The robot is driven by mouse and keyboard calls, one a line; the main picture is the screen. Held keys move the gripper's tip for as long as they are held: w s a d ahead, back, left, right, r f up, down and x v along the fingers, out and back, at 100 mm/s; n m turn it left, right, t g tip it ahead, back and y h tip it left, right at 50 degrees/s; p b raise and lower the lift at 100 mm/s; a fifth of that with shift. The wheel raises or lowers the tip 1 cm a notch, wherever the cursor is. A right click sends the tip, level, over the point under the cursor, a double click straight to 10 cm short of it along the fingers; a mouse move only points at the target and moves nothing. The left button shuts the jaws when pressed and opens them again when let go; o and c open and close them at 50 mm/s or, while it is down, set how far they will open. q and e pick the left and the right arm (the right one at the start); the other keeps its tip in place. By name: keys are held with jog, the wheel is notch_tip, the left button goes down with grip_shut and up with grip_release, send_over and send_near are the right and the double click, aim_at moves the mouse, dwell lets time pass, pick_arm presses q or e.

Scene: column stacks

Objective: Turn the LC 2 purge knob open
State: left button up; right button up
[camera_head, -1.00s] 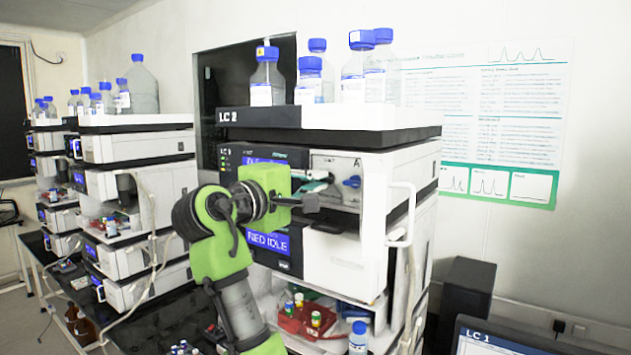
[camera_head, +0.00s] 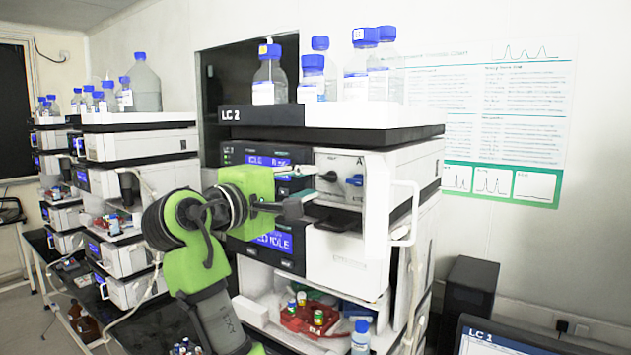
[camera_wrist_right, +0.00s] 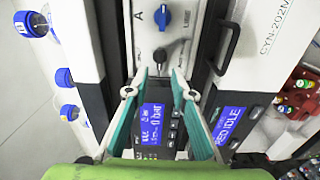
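The LC 2 stack (camera_head: 259,115) stands in the middle of the head view. Its white valve panel carries a black knob (camera_head: 330,176) and a blue knob (camera_head: 355,181). I cannot read which is labelled purge. The right wrist view shows the blue knob (camera_wrist_right: 162,18) farther out and the black knob (camera_wrist_right: 160,55) nearer my fingers. My right gripper (camera_head: 303,184) is just left of the knobs and apart from them. In the right wrist view its teal fingers (camera_wrist_right: 159,92) are spread with nothing between them. My left gripper is not in view.
Blue-capped bottles (camera_head: 361,75) stand on the LC 2 top tray. A white handle (camera_head: 404,213) sticks out right of the panel. A red vial tray (camera_head: 308,322) lies below. Other stacks (camera_head: 131,146) stand to the left, and an LC 1 monitor (camera_head: 510,339) at lower right.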

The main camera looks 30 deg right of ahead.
jog(key=v, duration=0.8)
jog(key=shift+w, duration=0.1)
